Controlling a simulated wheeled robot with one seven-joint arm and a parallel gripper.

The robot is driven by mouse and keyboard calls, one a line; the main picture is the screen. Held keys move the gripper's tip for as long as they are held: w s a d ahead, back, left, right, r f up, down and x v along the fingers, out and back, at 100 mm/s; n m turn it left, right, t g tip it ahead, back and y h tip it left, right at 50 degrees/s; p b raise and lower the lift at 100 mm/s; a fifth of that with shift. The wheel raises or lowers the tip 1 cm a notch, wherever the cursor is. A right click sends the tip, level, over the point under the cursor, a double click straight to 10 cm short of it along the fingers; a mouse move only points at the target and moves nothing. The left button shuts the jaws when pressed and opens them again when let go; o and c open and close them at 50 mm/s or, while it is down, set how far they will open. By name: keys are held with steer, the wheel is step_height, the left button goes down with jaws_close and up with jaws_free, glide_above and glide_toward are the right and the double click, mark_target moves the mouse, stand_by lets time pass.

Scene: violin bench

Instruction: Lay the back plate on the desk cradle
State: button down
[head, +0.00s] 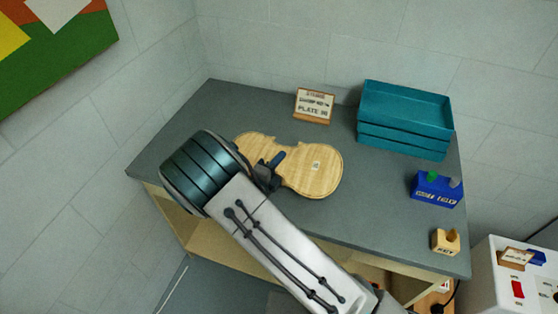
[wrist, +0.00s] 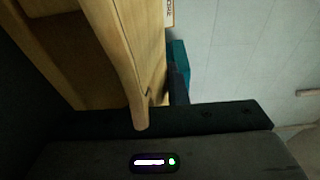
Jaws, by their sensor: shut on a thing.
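In the wrist view pale wood (wrist: 125,50) fills the upper left, close to the camera. I see no cradle; it may be hidden under the plate. I cannot tell whether the plate touches anything below.
On the grey desk (head: 390,225), a small sign (head: 314,106) and teal stacked trays (head: 404,120) stand behind the plate. The desk's far left is clear. A white box (head: 500,275) stands beyond the right edge.

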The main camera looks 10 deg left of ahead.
steer(key=shift+f, duration=0.35)
stand_by(0.4)
steer(key=c, duration=1.3)
jaws_free()
steer(key=shift+c, duration=0.2)
steer(key=shift+s, duration=0.1)
steer(key=b+v, duration=0.2)
steer(key=v, duration=1.1)
steer(key=shift+s+a, duration=0.15)
steer(key=shift+s, duration=0.15)
